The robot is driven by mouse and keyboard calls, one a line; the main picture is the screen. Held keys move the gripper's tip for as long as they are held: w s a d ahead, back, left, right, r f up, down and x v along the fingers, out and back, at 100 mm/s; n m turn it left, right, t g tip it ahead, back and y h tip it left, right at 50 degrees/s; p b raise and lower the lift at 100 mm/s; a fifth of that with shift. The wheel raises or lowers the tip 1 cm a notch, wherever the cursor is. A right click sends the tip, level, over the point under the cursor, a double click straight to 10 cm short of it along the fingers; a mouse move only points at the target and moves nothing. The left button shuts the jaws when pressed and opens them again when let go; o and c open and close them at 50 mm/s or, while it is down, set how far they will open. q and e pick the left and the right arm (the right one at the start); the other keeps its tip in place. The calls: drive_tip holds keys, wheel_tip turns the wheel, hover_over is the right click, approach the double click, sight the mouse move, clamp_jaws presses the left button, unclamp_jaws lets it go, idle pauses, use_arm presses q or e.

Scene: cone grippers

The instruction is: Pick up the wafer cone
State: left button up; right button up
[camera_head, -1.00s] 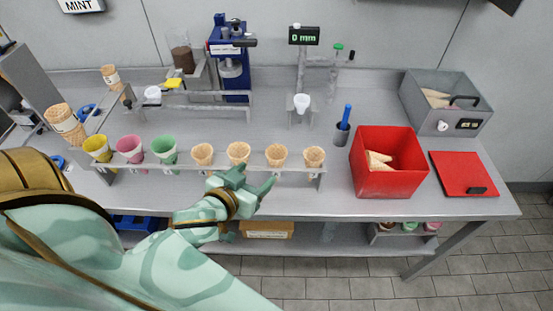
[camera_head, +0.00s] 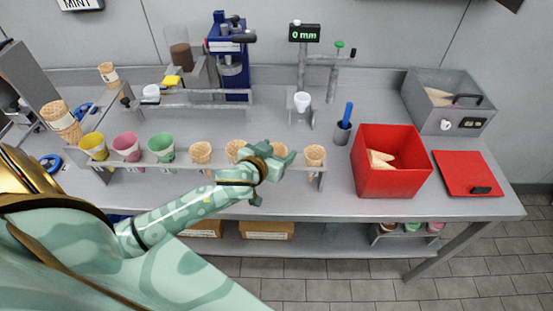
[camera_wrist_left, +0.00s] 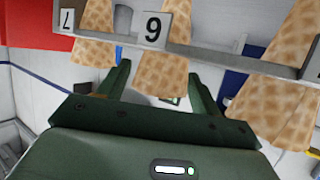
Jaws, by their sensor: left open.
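Wafer cones stand in a row in a grey numbered rack (camera_head: 290,176). In the head view one shows at the rack's right end (camera_head: 314,156), one is partly covered by my arm (camera_head: 235,149) and one stands left of it (camera_head: 201,152). My right gripper is out of view.
Yellow (camera_head: 93,146), pink (camera_head: 127,147) and green (camera_head: 162,147) cones stand at the rack's left. A red bin (camera_head: 390,185) holding cones stands to the right, beside a red board (camera_head: 465,173). A blue-handled tool (camera_head: 347,114) stands behind the rack's right end.

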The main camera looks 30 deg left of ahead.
use_arm(q)
drive_tip(key=c, duration=0.5)
